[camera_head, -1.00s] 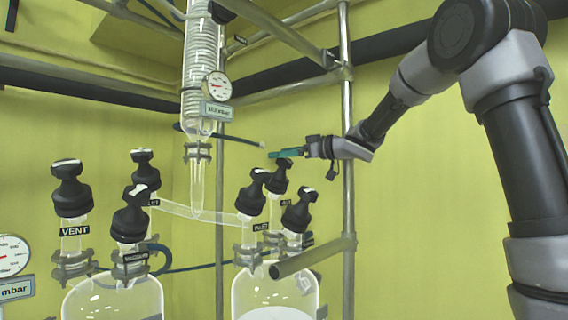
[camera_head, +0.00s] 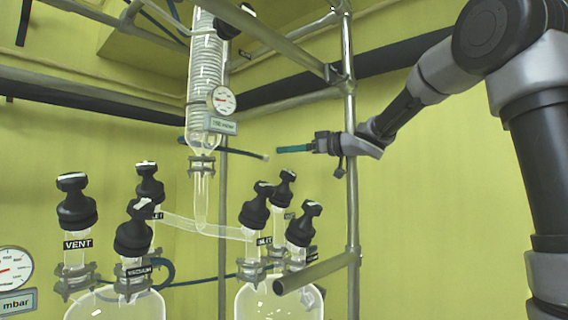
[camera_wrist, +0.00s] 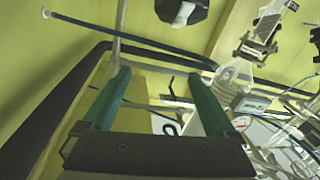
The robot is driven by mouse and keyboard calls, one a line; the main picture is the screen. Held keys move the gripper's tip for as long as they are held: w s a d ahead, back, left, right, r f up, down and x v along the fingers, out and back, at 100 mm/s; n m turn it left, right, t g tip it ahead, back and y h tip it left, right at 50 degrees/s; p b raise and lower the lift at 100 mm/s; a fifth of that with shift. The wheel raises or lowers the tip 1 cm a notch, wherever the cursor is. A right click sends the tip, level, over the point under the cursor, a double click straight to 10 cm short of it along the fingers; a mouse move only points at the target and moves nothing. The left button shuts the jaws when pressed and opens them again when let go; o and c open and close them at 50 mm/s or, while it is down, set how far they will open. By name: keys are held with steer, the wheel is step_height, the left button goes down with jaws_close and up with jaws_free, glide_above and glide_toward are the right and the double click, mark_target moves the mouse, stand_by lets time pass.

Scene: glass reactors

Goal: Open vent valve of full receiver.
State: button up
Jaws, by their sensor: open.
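The right receiver (camera_head: 262,304) stands low in the head view, cut off by the bottom edge. It carries three black-knobbed valves: a left one (camera_head: 256,207), a rear one (camera_head: 284,188) and a right one (camera_head: 304,224). The left valve's label seems to read INLET; the others are unreadable. The left receiver (camera_head: 105,305) has a valve labelled VENT (camera_head: 76,202), one labelled VACUUM (camera_head: 134,230) and a rear one (camera_head: 150,184). My gripper (camera_head: 280,149) is open and empty above the right receiver's knobs. Its spread green fingers also show in the wrist view (camera_wrist: 160,85).
A condenser column (camera_head: 203,95) with a gauge (camera_head: 223,100) hangs left of my gripper. A vertical pole (camera_head: 351,190) stands behind my wrist. A short bar (camera_head: 315,271) crosses before the right receiver. A dark knob (camera_wrist: 182,8) tops the wrist view.

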mark_target(281, 174)
steer(key=s+d+f+m+t, duration=0.1)
steer(key=f, duration=0.1)
steer(key=s+d+f+m+t+h, duration=0.1)
steer(key=f, duration=0.2)
steer(key=s+d+f+m+t+h, duration=0.1)
steer(key=s+d+f, duration=0.1)
steer(key=shift+f+m, duration=0.3)
steer(key=shift+f, duration=0.05)
steer(key=x, duration=1)
steer(key=shift+w, duration=0.2)
steer(key=shift+c, duration=0.4)
steer(key=c, duration=1.3)
steer(key=shift+a+n+g+y, duration=0.1)
steer(key=shift+n+g+y, duration=0.3)
steer(key=shift+n+g, duration=0.5)
steer(key=shift+s+a+n+g+y, duration=0.15)
steer(key=shift+n+g+y, duration=0.1)
steer(key=shift+n+g, duration=0.35)
steer(key=shift+s+a+n+g+y, duration=0.1)
steer(key=shift+s+n+g+y, duration=0.25)
steer(key=shift+n, duration=0.35)
steer(key=shift+w, duration=0.15)
